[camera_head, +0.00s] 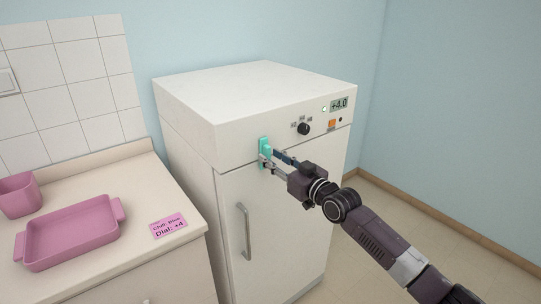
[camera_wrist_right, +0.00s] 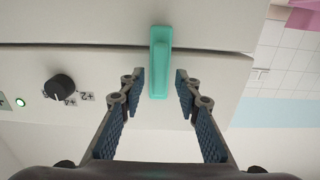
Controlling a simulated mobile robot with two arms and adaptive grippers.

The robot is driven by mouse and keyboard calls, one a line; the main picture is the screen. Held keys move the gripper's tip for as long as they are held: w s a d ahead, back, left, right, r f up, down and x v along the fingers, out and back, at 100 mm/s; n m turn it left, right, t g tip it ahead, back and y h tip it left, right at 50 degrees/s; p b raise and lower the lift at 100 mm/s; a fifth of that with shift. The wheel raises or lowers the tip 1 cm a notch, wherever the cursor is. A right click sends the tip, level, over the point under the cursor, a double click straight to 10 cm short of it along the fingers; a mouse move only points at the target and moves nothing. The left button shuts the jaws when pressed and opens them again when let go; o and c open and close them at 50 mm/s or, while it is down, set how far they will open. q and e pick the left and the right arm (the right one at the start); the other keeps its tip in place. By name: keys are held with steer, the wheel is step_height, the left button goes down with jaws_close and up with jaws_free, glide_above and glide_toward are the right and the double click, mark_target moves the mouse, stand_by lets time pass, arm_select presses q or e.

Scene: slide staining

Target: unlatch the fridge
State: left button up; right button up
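The white fridge (camera_head: 280,205) stands against the blue wall with its door shut. A teal latch (camera_head: 264,146) sits at the door's upper left, across the seam below the control panel. In the right wrist view the latch (camera_wrist_right: 160,62) lies lengthwise across the seam. My right gripper (camera_head: 270,162) is at the latch; in the wrist view its fingers (camera_wrist_right: 160,90) are spread, one on each side of the latch's lower end, with gaps on both sides. My left gripper is not in view.
The fridge has a vertical handle (camera_head: 246,230), a black dial (camera_head: 303,129) and a display (camera_head: 339,104) reading +4.0. On the left counter (camera_head: 110,265) are a pink tray (camera_head: 70,235), a pink cup (camera_head: 19,195) and a pink note (camera_head: 169,226). Floor is clear at right.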

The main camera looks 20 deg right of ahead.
steer(key=shift+x, duration=0.8)
jaws_close()
